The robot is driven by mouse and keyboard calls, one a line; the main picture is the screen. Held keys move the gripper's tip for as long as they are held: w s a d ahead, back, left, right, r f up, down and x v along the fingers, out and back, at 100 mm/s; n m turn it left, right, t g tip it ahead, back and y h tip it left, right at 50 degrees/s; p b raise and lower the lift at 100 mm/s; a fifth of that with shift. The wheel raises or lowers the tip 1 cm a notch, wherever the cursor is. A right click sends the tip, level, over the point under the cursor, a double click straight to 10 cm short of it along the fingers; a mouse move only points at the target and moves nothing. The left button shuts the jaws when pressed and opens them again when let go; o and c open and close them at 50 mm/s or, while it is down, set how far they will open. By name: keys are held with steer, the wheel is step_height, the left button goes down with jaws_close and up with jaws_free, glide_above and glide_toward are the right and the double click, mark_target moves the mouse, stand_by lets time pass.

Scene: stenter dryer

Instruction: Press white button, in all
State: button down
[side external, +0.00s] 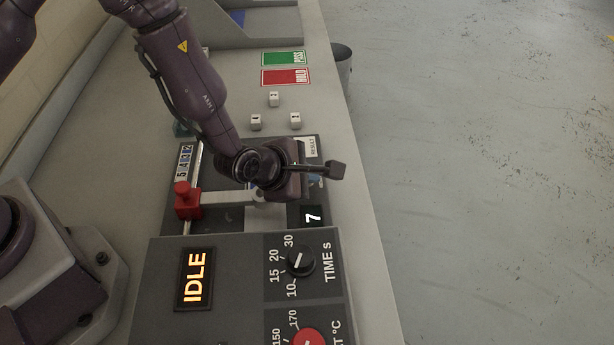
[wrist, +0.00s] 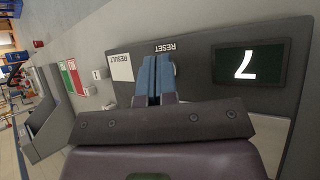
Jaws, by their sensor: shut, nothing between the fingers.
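My gripper (wrist: 155,62) is shut, its two blue fingers together with nothing between them. In the wrist view the fingertips are over the grey panel (wrist: 200,52), just below the RESET label and left of the lit display (wrist: 249,63) reading 7. In the side view my gripper (side external: 313,182) is above the same panel, beside the display (side external: 312,216). A pale round part (side external: 258,195) shows near my gripper; I cannot tell whether it is a button.
A control box with an IDLE sign (side external: 194,278), a black time dial (side external: 300,261) and a red dial (side external: 308,337) is in front. A red slider (side external: 186,200) is left. Small white numbered cubes (side external: 274,99) and the green PASS (side external: 284,58) and red HOLD (side external: 285,77) pads are behind.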

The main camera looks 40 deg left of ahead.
steer(key=shift+r, duration=2.15)
steer(key=s+m+g, duration=0.1)
steer(key=m, duration=0.1)
steer(key=s+f+m+g, duration=0.1)
steer(key=s+m, duration=0.1)
steer(key=m, duration=0.1)
steer(key=s+f+m+g+h, duration=0.1)
steer(key=m, duration=0.1)
steer(key=shift+s+d+m, duration=0.3)
steer(key=shift+s+d, duration=0.05)
steer(key=s+a+r+m, duration=0.6)
steer(key=r, duration=0.3)
steer(key=s+a+r+m+y, duration=0.1)
steer(key=s+a+r+m, duration=0.4)
steer(key=r, duration=0.4)
steer(key=s+a+r+m+y, duration=0.1)
steer(key=s+a+r+m, duration=0.5)
steer(key=r, duration=0.4)
steer(key=shift+s+a+m, duration=0.3)
steer(key=shift+s+a, duration=0.3)
steer(key=shift+a, duration=0.15)
